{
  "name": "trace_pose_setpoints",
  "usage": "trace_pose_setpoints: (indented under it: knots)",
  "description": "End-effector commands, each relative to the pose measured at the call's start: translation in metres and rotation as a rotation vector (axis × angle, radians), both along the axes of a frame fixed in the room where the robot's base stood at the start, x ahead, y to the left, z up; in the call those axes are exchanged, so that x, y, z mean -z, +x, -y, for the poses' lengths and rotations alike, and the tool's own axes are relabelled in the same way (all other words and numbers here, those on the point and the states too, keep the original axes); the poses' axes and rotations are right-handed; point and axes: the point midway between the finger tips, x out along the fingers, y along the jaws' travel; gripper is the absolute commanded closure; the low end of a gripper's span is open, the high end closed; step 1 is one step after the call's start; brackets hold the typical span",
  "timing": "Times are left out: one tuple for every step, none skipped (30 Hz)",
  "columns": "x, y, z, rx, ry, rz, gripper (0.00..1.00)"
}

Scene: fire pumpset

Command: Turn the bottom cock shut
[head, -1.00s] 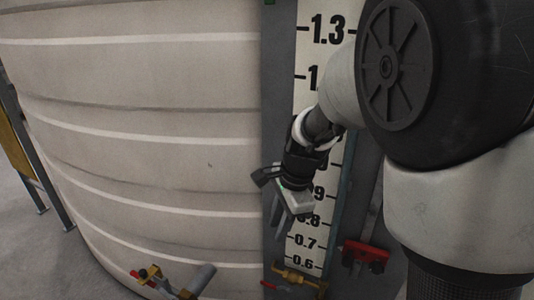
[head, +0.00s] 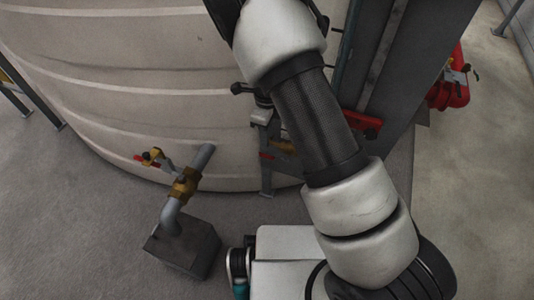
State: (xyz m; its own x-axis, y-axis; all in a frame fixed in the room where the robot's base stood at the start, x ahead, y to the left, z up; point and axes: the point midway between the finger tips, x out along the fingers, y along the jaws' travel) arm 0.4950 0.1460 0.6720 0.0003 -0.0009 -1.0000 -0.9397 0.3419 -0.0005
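In the head view, a brass cock (head: 283,147) shows low beside the tank, partly hidden behind my arm. A small red piece, likely its lever, shows just left of it; its exact angle is too small to tell. My gripper (head: 264,122) is small and partly hidden behind my forearm, just above and left of the cock. I cannot tell whether it touches the cock, and its fingertips do not show clearly enough to tell open from shut.
The big pale tank (head: 130,90) fills the left. A brass valve (head: 185,183) with a red handle sits on a grey pipe running to a dark block (head: 183,250). A red bracket (head: 361,124) and red pipework (head: 452,90) are at right. Floor is free at far right.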

Motion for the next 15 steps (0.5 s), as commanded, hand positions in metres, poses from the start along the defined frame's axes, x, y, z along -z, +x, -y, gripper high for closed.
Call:
trace_pose_setpoints:
  knots:
    - [0.016,-0.001,0.0,0.001,-0.001,-0.004,0.75]
    - [0.023,-0.001,0.0,0.001,-0.001,-0.004,0.75]
    - [0.031,-0.001,0.0,0.002,0.0,-0.002,0.75]
    - [0.038,-0.001,0.001,0.001,-0.001,-0.004,0.75]
    - [0.044,-0.001,0.001,0.001,-0.001,-0.004,0.75]
    - [0.052,0.0,0.0,0.0,0.0,-0.002,0.75]
    - [0.057,0.0,0.0,0.0,0.0,-0.002,0.75]
    - [0.063,-0.001,0.0,0.0,0.0,-0.002,0.75]
    - [0.069,0.0,0.0,0.0,0.001,-0.002,0.75]
    - [0.073,0.0,0.0,0.0,0.001,-0.002,0.75]
    - [0.077,0.0,0.0,0.0,0.0,-0.001,0.75]
    - [0.082,-0.001,0.0,0.0,0.0,-0.001,0.75]
    - [0.085,-0.001,0.0,0.0,0.0,-0.001,0.75]
    - [0.087,0.0,0.0,0.0,0.0,-0.001,0.75]
    - [0.09,0.0,0.0,0.0,0.001,-0.001,0.75]
